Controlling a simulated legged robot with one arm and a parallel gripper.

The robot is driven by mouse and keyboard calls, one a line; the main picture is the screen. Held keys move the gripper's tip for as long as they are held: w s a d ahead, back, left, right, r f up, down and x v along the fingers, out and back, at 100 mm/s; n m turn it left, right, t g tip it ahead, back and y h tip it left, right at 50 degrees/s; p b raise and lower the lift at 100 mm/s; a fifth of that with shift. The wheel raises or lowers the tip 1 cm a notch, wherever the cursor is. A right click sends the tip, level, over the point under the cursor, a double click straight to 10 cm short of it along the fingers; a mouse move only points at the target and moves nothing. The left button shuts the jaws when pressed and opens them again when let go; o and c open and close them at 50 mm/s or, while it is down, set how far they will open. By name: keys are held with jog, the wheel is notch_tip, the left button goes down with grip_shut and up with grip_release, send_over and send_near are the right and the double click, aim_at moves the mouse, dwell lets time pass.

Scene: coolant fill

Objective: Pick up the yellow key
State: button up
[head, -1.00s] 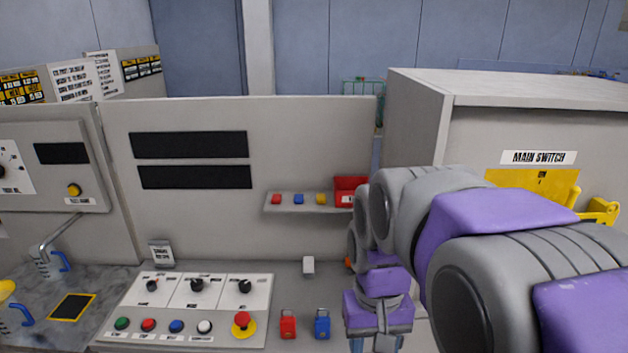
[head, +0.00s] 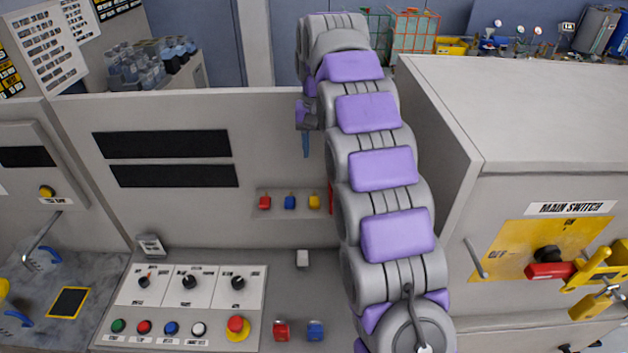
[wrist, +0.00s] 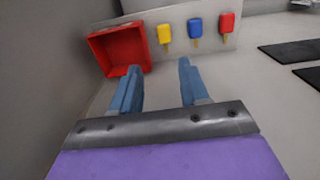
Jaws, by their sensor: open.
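The yellow key (head: 314,202) sits on the small wall shelf, at the right of a row with the blue key (head: 290,202) and the red key (head: 265,202). In the wrist view the yellow key (wrist: 164,34) lies beside the red box (wrist: 118,50), just beyond my gripper's fingertips. My gripper (wrist: 159,67) is open with nothing between its blue fingers. In the head view my gripper (head: 306,145) hangs above the shelf, and my arm hides most of the red box.
A red padlock (head: 281,331) and a blue padlock (head: 315,331) stand on the console beside the button panel (head: 180,310). The main switch cabinet (head: 540,120) stands at the right. The wall above the keys is clear apart from dark display strips (head: 165,144).

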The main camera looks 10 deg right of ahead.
jog(key=w, duration=0.1)
jog(key=b, duration=0.4)
send_over(314, 200)
notch_tip(314, 200, down, 11)
jog(key=shift+d+f, duration=0.1)
jog(key=shift+d, duration=0.05)
jog(key=shift+a+f, duration=0.3)
jog(key=shift+f, duration=0.15)
jog(key=f, duration=0.5)
jog(key=shift+d, duration=0.3)
jog(key=shift+a+r, duration=0.1)
jog(key=c, duration=0.8)
